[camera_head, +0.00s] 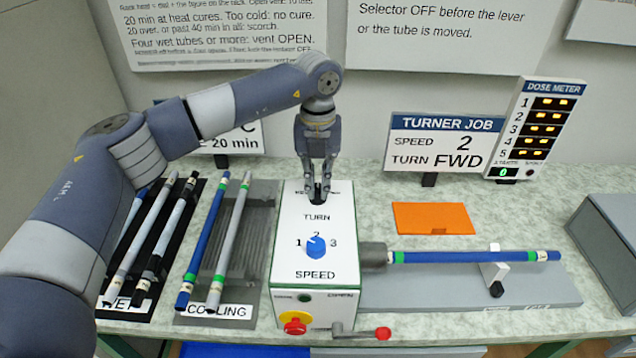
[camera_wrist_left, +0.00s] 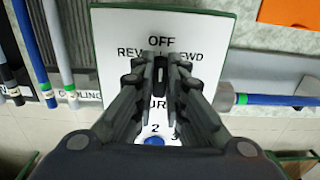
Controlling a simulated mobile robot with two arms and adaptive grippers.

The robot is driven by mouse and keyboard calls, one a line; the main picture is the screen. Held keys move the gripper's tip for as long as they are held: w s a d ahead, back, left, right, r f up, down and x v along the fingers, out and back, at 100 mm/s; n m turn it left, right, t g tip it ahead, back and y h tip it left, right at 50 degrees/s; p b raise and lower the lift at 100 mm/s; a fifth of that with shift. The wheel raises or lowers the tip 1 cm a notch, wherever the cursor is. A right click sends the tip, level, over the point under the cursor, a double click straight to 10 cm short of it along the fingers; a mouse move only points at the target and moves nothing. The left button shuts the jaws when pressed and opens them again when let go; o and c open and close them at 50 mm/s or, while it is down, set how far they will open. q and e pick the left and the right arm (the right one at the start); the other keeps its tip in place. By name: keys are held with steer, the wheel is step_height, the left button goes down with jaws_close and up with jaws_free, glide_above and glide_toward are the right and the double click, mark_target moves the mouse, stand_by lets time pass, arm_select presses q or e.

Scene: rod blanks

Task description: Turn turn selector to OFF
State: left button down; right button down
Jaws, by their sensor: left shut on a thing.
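The white turner box (camera_head: 315,260) stands on the bench, with TURN and SPEED lettering on its top. My left gripper (camera_head: 319,192) points down at the far end of the box. It is shut on the black turn selector (camera_wrist_left: 160,74), which shows as a narrow dark strip between the fingertips in the left wrist view. OFF is printed beyond the fingertips, REV to the left and FWD to the right. The fingers hide most of the selector, so I cannot tell its setting for certain. My right gripper is not in view.
A blue speed knob (camera_head: 316,246) is nearer on the box. A red-tipped lever (camera_head: 382,333) and a red button (camera_head: 295,325) are at its front. A blue rod (camera_head: 450,257) extends right from the chuck (camera_head: 373,256). Racks with rods stand left. A sign (camera_head: 443,145) reads TURN FWD.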

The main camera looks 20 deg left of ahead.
mark_target(318, 186)
arm_select(q)
steer(key=shift+r, duration=0.1)
steer(key=c, duration=1.6)
jaws_free()
steer(key=shift+c, duration=0.2)
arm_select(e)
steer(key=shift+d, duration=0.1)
arm_select(q)
step_height(318, 186, up, 12)
